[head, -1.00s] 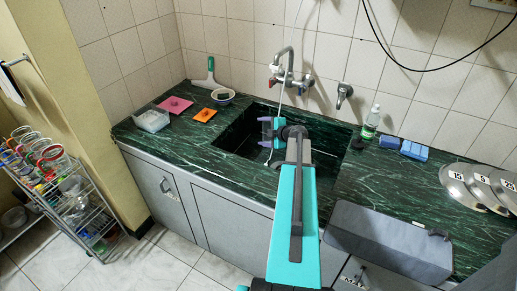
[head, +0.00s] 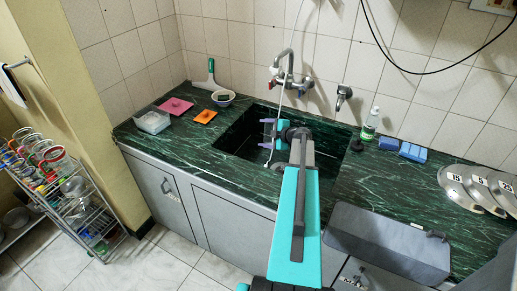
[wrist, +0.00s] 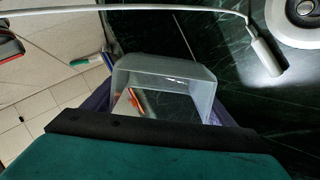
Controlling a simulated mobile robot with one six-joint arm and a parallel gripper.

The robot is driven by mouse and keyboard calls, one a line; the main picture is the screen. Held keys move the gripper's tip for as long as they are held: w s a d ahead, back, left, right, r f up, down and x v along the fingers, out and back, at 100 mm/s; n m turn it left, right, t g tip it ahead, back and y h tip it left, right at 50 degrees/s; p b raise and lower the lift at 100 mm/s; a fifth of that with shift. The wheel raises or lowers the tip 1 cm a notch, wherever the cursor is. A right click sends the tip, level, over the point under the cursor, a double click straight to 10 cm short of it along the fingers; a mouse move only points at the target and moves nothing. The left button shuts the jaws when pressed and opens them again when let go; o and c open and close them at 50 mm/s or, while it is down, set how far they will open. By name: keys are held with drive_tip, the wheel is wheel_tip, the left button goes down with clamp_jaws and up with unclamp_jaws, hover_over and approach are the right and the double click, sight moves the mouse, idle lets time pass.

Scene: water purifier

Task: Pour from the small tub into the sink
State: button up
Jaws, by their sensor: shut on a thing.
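My gripper (head: 268,133) is over the sink (head: 233,139), its purple fingers pointing left in the head view. In the wrist view, a small translucent tub (wrist: 165,66) sits between the fingers, and my gripper is shut on it. The held tub can hardly be made out in the head view. What is inside it is unclear; orange and white patches show through or within it. The sink is a dark basin set in the green marble counter.
A clear container (head: 152,122), pink (head: 176,106) and orange (head: 204,116) squares and a bowl (head: 223,97) stand left of the sink. A faucet (head: 290,70) hangs behind. A soap bottle (head: 370,123), blue sponges (head: 412,152) and numbered lids (head: 466,187) are at right.

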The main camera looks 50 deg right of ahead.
drive_tip(key=shift+d+r+p, duration=0.1)
drive_tip(key=shift+d+p, duration=0.1)
drive_tip(key=shift+p, duration=0.35)
drive_tip(key=shift+d+m+y+p, duration=0.15)
drive_tip(key=shift+m+y+p, duration=0.25)
drive_tip(key=shift+p, duration=0.35)
drive_tip(key=shift+s+f, duration=0.1)
drive_tip(key=shift+f, duration=0.2)
drive_tip(key=shift+d+m+t+p, duration=0.1)
drive_tip(key=shift+m+t+p, duration=0.2)
drive_tip(key=shift+p, duration=0.45)
drive_tip(key=shift+d+f+m+t+y+p, duration=0.25)
drive_tip(key=shift+m+y+p, duration=0.3)
drive_tip(key=shift+p, duration=0.5)
drive_tip(key=s+d+f+m+t+y+p, duration=0.2)
drive_tip(key=d+f+m+t+y+p, duration=0.1)
drive_tip(key=d+m+t+p, duration=0.1)
drive_tip(key=shift+s+d+m+p, duration=0.35)
drive_tip(key=shift+d+m+p, duration=0.2)
drive_tip(key=shift+d+m, duration=0.95)
